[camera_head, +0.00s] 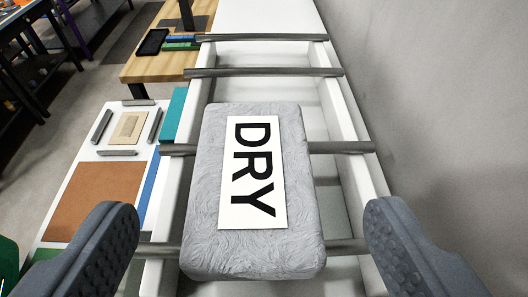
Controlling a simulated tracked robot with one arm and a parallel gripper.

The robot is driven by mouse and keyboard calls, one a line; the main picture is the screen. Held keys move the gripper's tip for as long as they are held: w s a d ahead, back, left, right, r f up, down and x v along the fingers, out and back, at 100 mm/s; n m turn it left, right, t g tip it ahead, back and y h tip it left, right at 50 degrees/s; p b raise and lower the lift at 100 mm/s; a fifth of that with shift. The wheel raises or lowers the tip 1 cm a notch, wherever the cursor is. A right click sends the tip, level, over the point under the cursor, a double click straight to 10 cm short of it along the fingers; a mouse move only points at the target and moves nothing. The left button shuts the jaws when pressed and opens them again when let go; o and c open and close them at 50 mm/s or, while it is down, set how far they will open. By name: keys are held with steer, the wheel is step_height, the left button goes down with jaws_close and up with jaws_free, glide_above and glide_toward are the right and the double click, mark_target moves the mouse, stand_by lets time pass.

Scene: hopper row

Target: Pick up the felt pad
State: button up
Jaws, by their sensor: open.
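The felt pad (213,188) is a thick grey, fuzzy block with rounded corners. A white label with the black word DRY lies on its top. The pad lies across two dark grey bars that span a white trough (361,130). My gripper (251,212) is open, with one ribbed grey finger to the left of the pad and one to the right. Both fingers are apart from the pad, and nothing is held. The pad's underside is hidden.
More grey bars (265,72) cross the trough farther away. A grey wall (450,90) runs along the right. At left, a white board (140,165) holds a brown sheet (93,200) and small grey strips. A wooden table (155,68) stands beyond it.

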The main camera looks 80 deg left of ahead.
mark_target(259, 178)
steer(key=p+x, duration=0.1)
steer(key=x, duration=0.2)
steer(key=shift+w+r, duration=0.1)
steer(key=shift+w, duration=0.1)
steer(key=shift+w+a+f, duration=0.1)
steer(key=shift+a+f, duration=0.2)
steer(key=shift+a, duration=0.3)
steer(key=c, duration=1)
steer(key=shift+c, duration=0.2)
step_height(259, 178, up, 9)
steer(key=shift+r+b, duration=0.2)
steer(key=shift+b, duration=0.25)
steer(key=shift+r, duration=0.3)
